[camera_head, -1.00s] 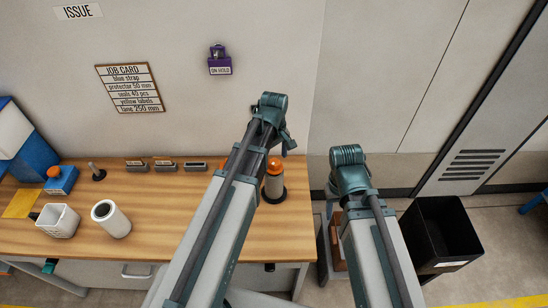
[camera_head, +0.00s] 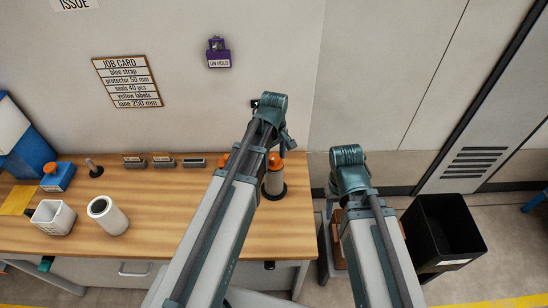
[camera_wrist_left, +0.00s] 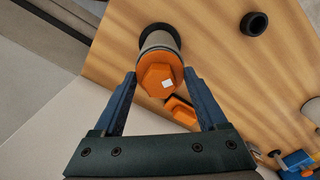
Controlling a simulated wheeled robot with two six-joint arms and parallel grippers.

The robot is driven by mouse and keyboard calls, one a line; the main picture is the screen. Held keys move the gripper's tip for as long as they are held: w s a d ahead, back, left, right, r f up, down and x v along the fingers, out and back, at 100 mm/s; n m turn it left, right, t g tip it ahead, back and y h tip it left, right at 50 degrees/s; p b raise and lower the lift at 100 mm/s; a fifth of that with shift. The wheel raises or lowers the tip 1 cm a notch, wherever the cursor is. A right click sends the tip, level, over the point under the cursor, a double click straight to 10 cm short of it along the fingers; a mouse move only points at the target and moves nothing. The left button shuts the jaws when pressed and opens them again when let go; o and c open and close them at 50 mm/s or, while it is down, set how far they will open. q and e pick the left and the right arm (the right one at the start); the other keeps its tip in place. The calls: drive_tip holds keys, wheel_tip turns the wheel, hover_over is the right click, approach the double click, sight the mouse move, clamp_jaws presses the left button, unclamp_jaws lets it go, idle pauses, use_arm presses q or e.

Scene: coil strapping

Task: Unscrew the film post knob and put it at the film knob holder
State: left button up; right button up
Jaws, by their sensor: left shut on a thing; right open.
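The film post knob is an orange faceted cap (camera_wrist_left: 160,78) with a small white mark, on top of an upright grey cylinder (camera_head: 274,184) with a black base at the bench's right end. In the left wrist view, my left gripper (camera_wrist_left: 162,88) has its blue fingers on either side of the knob, shut on it. The left gripper (camera_head: 281,148) is largely hidden behind my arm in the head view. My right arm shows right of the bench, but its gripper is hidden. I cannot identify the film knob holder for certain.
An orange block (camera_wrist_left: 180,108) lies beside the post. A black ring (camera_wrist_left: 254,23) lies on the bench. A white roll (camera_head: 108,215), a white basket (camera_head: 53,218) and a blue box (camera_head: 57,177) stand left. The bench middle is clear. A black bin (camera_head: 443,235) stands right.

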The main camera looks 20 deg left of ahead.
use_arm(q)
clamp_jaws()
drive_tip(key=n, duration=0.8)
drive_tip(key=n, duration=0.8)
